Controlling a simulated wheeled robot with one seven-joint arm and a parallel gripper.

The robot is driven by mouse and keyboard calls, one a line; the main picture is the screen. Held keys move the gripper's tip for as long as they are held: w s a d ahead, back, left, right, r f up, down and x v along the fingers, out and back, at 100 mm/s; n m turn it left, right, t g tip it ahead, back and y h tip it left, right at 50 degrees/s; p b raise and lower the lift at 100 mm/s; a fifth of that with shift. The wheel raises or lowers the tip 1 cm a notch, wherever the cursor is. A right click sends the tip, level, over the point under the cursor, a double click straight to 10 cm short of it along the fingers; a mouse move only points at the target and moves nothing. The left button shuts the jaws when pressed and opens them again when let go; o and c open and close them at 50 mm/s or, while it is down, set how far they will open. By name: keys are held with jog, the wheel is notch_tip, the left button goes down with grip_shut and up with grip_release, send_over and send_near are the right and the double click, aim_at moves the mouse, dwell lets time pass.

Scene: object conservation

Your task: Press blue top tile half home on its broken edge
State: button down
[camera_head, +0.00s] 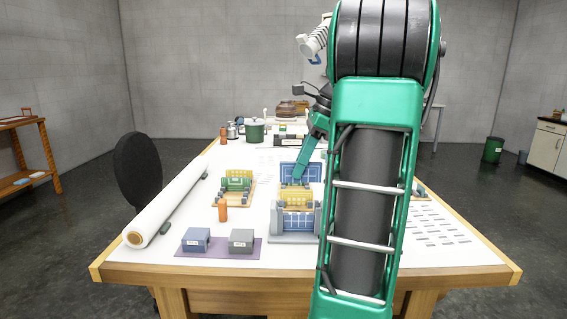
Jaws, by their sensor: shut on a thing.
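My gripper (297,181) is at the end of the green arm, low over the middle of the table. It is shut, seemingly on the blue top tile half (314,171), a blue panel with pale lines; the grip itself is too small to see clearly. A second blue tile piece (297,222) with pale grid lines sits nearer, in a grey frame (276,223). A yellow piece (296,194) lies between the two blue pieces. I cannot tell whether the broken edges touch. My arm hides the right side.
A grey and a blue-grey block stand on a purple mat (220,254) at front left. A green block (237,184) on a wooden base and an orange cylinder (222,213) stand left. A white roll (165,210) lines the left edge. Small dark strips (437,226) lie right.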

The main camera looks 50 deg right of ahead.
jog(key=shift+w+a+f, duration=0.2)
jog(key=shift+w+f, duration=0.05)
jog(key=shift+f, duration=0.3)
jog(key=shift+s+d+f, duration=0.1)
jog(key=shift+f, duration=1.05)
jog(key=shift+s+d+f, duration=0.1)
jog(key=shift+f, duration=2.95)
jog(key=shift+f, duration=0.2)
jog(key=c, duration=1.7)
grip_release()
jog(key=shift+r, duration=0.1)
